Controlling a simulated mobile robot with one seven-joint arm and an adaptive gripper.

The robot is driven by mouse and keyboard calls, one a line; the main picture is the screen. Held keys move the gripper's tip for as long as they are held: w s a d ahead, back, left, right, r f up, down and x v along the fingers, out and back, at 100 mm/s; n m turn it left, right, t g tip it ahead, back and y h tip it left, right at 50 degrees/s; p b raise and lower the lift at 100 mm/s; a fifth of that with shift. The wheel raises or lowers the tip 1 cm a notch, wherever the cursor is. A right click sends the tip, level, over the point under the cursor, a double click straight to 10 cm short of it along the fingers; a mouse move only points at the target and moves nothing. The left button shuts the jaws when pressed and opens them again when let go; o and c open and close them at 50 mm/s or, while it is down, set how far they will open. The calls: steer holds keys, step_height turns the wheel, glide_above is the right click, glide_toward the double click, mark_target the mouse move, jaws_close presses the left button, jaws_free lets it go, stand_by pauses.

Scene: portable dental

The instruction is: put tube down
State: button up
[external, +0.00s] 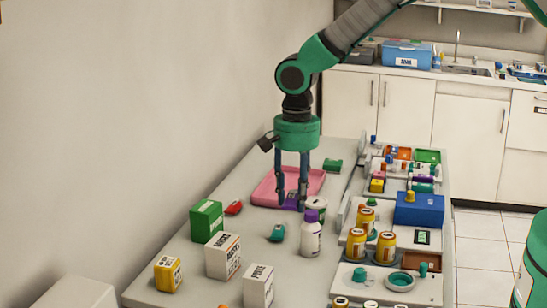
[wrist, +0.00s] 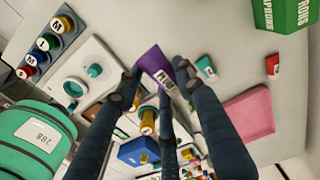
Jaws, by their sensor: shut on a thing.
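A purple tube with a white label (external: 292,201) is between the fingertips of my gripper (external: 291,204), low over the table. In the external view the tube overlaps the front right part of a pink tray (external: 263,195). In the wrist view the pink tray (wrist: 248,116) lies off to the right. I cannot tell whether the tube touches any surface.
A white bottle with purple cap (external: 311,238) and a pale jar (external: 318,207) stand close right of my gripper. A teal item (external: 277,232) and a red one (external: 234,208) lie nearby. A green box (external: 206,221) stands left. Raised trays with yellow jars (external: 386,247) line the right.

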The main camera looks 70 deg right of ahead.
steer(key=w+d+m+p, duration=0.1)
steer(key=w+d+p, duration=0.3)
steer(key=d, duration=1.3)
steer(key=w+d+p, duration=0.3)
steer(key=w+d, duration=0.1)
steer(key=d, duration=1.3)
steer(key=shift+s+d+f, duration=0.1)
steer(key=shift+s+f, duration=0.05)
steer(key=shift+f, duration=1.25)
steer(key=shift+s+d+f, duration=0.1)
steer(key=shift+f, duration=1.25)
steer(key=shift+f, duration=3.1)
steer(key=shift+f, duration=0.1)
steer(key=shift+f, duration=1.8)
steer(key=shift+f, duration=0.15)
